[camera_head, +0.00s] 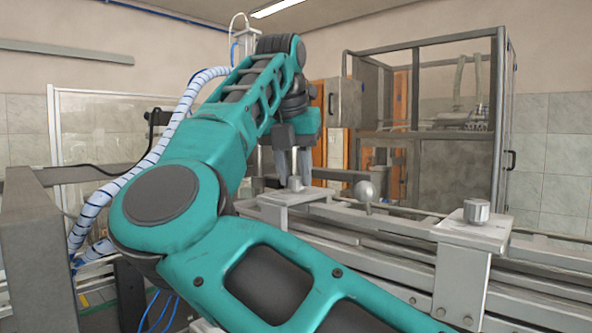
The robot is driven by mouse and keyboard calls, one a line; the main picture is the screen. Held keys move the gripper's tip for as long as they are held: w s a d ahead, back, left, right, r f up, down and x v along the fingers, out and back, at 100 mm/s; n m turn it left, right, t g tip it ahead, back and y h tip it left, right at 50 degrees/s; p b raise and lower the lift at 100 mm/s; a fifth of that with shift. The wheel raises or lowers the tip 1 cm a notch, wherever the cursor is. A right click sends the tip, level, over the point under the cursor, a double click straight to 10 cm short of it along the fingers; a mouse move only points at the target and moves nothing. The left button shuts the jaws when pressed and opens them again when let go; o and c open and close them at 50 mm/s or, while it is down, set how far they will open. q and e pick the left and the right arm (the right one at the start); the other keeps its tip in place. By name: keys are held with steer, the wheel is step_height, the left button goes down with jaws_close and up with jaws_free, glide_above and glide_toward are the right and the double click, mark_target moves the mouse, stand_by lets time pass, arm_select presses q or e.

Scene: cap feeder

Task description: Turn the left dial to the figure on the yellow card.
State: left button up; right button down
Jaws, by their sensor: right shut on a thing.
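The left dial (295,185) is a small grey knob on a pale plate (312,195) on top of the machine rail. My right gripper (293,178) points down over this plate, with its two fingers shut on the left dial. The fingers hide part of the knob, and its marks are too small to read. A second, right dial (476,211) stands free on its own plate nearer to me. I cannot make out the yellow card or its figure. My left gripper is not in view.
A grey ball-topped lever (364,191) stands between the two dials, right of my gripper. Long metal rails (390,262) run to the lower right. A framed glass cabinet (440,165) stands behind. My teal right arm covers the middle.

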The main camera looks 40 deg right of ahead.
steer(key=m+g, duration=0.1)
steer(key=m, duration=0.2)
steer(key=shift+w+m+h, duration=0.1)
steer(key=shift+m+h, duration=0.2)
steer(key=shift+m, duration=0.1)
steer(key=m+g, duration=0.1)
steer(key=m, duration=0.2)
steer(key=shift+w+m+g, duration=0.1)
steer(key=shift+m+g, duration=0.2)
steer(key=m+g, duration=0.1)
steer(key=m, duration=0.2)
steer(key=shift+w+m, duration=0.1)
steer(key=shift+m, duration=0.2)
steer(key=shift+w+m+g+y, duration=0.1)
steer(key=shift+m+g+y, duration=0.5)
steer(key=shift+m, duration=1.1)
steer(key=shift+g, duration=0.3)
steer(key=c, duration=0.8)
jaws_free()
steer(key=shift+d+r, duration=0.1)
